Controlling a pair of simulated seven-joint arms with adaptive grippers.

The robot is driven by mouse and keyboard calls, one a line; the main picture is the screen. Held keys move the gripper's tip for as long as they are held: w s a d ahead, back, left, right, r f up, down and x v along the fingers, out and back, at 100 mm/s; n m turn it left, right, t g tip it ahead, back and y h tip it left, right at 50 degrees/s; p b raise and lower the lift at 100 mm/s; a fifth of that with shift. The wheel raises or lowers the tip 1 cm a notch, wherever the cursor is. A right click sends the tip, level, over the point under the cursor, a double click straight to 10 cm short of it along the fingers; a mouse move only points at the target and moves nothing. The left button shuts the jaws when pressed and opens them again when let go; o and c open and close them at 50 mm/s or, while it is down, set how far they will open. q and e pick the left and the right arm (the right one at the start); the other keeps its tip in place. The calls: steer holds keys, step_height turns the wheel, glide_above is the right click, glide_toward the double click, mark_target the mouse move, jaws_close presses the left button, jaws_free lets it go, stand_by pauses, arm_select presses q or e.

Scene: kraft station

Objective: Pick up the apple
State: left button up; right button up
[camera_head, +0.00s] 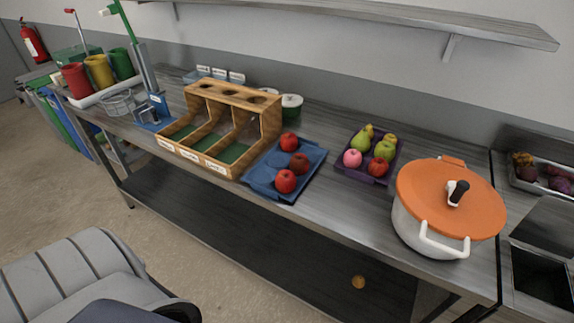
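Three red apples sit on the blue tray (312,172) near the middle of the table: a back one (288,141), a darker middle one (299,163) and a front one (285,181). The purple tray (345,173) to the right holds a pink apple-like fruit (352,158) and a red apple-like fruit (378,167) at its front. Behind them are green and yellowish fruits, some pear-shaped (384,149). Neither of my grippers shows in the head view, and nothing is seen touching the apples.
A wooden sorting box (232,92) stands left of the blue tray. A white pot with an orange lid (440,193) stands at the right, near the front edge. A wall shelf (420,20) overhangs the back.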

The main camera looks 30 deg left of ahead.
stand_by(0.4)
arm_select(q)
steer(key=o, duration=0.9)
